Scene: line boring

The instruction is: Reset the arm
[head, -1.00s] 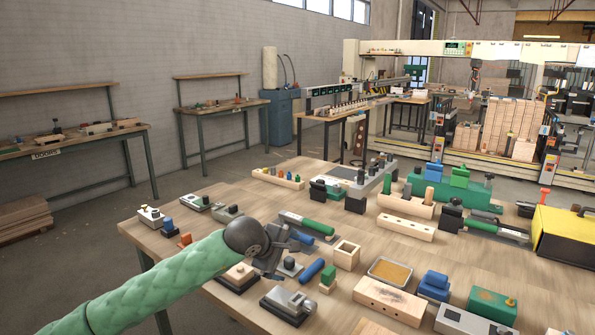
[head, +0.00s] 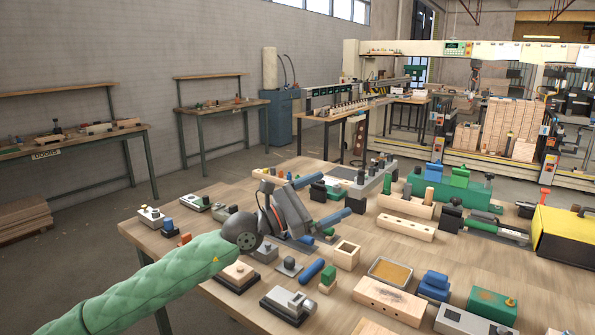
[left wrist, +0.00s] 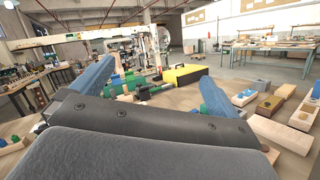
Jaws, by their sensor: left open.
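My left arm, in a green padded sleeve, comes in from the lower left in the head view. My left gripper (head: 338,204) is open and empty, raised above the left part of the wooden workbench (head: 400,260). Its two blue fingers point to the right, spread apart. In the left wrist view the gripper (left wrist: 155,85) shows its blue fingers wide apart with nothing between them. It hides part of the bench and some items behind it. My right gripper does not show.
Below the gripper are a blue cylinder (head: 311,271), a small wooden box (head: 346,255) and a grey clamp block (head: 288,304). A metal tray (head: 390,271), a drilled wooden block (head: 405,227) and a yellow case (head: 568,238) stand farther right. The space above the bench is open.

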